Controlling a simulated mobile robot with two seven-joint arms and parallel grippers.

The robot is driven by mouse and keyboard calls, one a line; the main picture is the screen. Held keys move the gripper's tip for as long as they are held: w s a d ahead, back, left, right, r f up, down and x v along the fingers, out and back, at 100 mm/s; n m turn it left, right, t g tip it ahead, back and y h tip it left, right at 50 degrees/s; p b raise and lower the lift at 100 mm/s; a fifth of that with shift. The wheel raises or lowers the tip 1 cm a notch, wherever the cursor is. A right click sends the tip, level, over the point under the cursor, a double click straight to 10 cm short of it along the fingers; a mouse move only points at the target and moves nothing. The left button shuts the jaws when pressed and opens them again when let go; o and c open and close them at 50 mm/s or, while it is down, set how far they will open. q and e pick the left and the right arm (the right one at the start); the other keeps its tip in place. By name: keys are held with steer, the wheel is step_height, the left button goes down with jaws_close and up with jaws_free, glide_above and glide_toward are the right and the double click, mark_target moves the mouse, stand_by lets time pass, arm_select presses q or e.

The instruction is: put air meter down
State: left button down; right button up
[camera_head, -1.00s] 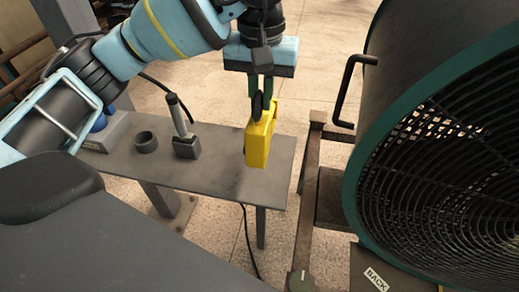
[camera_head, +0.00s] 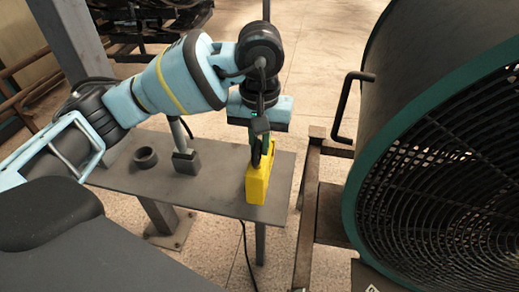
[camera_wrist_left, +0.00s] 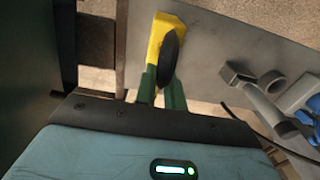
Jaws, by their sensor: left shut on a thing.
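The air meter is a yellow box (camera_head: 257,187) with a dark part on its upper side. In the head view it is upright at the right end of the grey table (camera_head: 218,192). Its base appears at the tabletop, but I cannot tell for sure whether it touches. My left gripper (camera_head: 262,150) comes down from above with green fingers shut on the meter's top. My right gripper is not in view.
A grey ring (camera_head: 145,157) and a stand with an upright rod (camera_head: 185,155) are on the table left of the meter. A large green-rimmed fan (camera_head: 365,215) with a bent handle (camera_head: 345,105) stands to the right. The front middle of the table is bare.

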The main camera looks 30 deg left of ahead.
arm_select(q)
step_height(320, 180, down, 2)
steer(key=shift+f, duration=0.2)
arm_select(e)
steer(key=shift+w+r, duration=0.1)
arm_select(q)
steer(key=shift+f, duration=0.25)
steer(key=c, duration=1.5)
jaws_free()
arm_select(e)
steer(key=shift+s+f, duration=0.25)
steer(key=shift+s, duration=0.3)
arm_select(q)
steer(key=shift+r, duration=0.1)
